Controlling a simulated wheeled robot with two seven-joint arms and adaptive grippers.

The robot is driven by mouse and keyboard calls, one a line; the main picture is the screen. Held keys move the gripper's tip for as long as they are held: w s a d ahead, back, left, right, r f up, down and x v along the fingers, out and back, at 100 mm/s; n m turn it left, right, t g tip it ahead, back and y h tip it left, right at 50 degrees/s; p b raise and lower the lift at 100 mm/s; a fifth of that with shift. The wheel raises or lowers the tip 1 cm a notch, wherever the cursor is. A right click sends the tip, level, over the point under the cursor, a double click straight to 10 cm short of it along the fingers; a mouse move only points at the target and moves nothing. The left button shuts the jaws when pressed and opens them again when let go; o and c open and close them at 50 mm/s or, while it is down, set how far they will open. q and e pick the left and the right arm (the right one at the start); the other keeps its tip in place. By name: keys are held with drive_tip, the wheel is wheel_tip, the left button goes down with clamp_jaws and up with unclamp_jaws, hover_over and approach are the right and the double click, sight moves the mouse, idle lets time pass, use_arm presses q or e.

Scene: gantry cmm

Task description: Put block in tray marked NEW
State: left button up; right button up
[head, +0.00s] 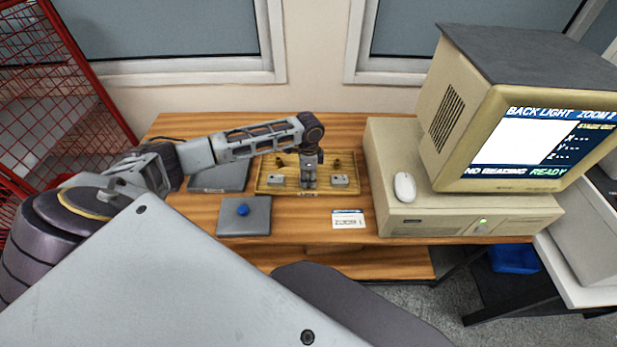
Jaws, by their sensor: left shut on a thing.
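My left gripper (309,176) points down over the middle of a shallow yellow wooden tray (264,189) on the desk. It is shut on a small grey block, which is mostly hidden by the fingers; I cannot tell whether it touches the tray floor. In the tray, one grey block (275,180) lies left of the gripper and another grey block (340,181) lies right of it. A dark grey tray (232,177) sits to the left, partly behind my arm, with a small label on its front too small to read. My right gripper is out of view.
A grey plate with a blue knob (242,210) lies in front of the trays. A white printed card (348,219) lies right of it. A beige computer (410,222) with a monitor (545,145) and white mouse (404,186) fills the desk's right side.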

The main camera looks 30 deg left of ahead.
use_arm(q)
drive_tip(key=o, duration=1.1)
wheel_tip(320, 180, up, 12)
drive_tip(key=shift+r+p, duration=0.1)
drive_tip(key=shift+p, duration=0.2)
idle(0.3)
